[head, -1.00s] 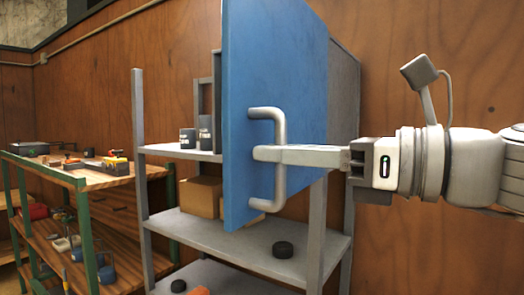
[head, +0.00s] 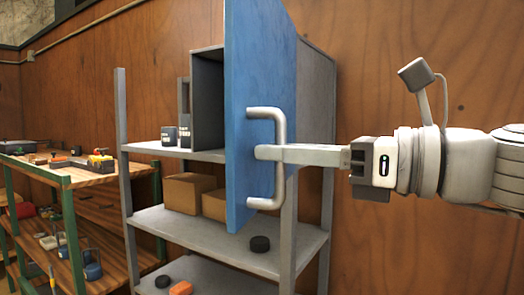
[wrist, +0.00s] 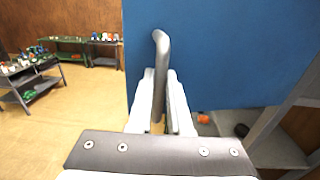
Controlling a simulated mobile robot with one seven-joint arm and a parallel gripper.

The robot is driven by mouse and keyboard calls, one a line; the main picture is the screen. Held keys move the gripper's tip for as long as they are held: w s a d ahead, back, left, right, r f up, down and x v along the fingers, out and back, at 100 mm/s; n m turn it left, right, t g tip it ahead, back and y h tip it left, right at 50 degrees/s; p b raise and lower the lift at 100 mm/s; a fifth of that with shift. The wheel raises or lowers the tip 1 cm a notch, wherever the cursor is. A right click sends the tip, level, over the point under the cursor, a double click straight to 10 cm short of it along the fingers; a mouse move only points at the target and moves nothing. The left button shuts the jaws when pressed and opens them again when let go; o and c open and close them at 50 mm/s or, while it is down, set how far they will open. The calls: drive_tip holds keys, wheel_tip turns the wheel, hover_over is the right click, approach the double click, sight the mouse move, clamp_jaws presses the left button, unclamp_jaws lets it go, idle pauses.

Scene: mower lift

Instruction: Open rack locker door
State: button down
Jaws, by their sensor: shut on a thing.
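The blue locker door (head: 248,70) stands swung open from the grey locker (head: 207,95) on the rack, its dark interior partly showing to the left of the door. The grey bar handle (head: 281,180) is on the door's outer face. My gripper (head: 262,152) is closed around the handle's upright bar, coming from the right. In the wrist view the handle (wrist: 161,50) runs between the two fingers, with the blue door (wrist: 225,55) behind it. The locker's far inside is hidden by the door.
The grey rack (head: 225,240) holds cardboard boxes (head: 188,192), canisters (head: 168,136), a black puck (head: 260,243) and an orange item (head: 181,288). A wooden workbench (head: 60,178) with tools stands at the left. Open floor (wrist: 70,120) shows in the wrist view.

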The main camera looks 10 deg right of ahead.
drive_tip(key=shift+w+d+r, duration=0.1)
drive_tip(key=c, duration=1.1)
unclamp_jaws()
drive_tip(key=shift+w, duration=0.1)
drive_tip(key=b+v, duration=0.2)
drive_tip(key=v, duration=1.5)
drive_tip(key=shift+s+d, duration=0.2)
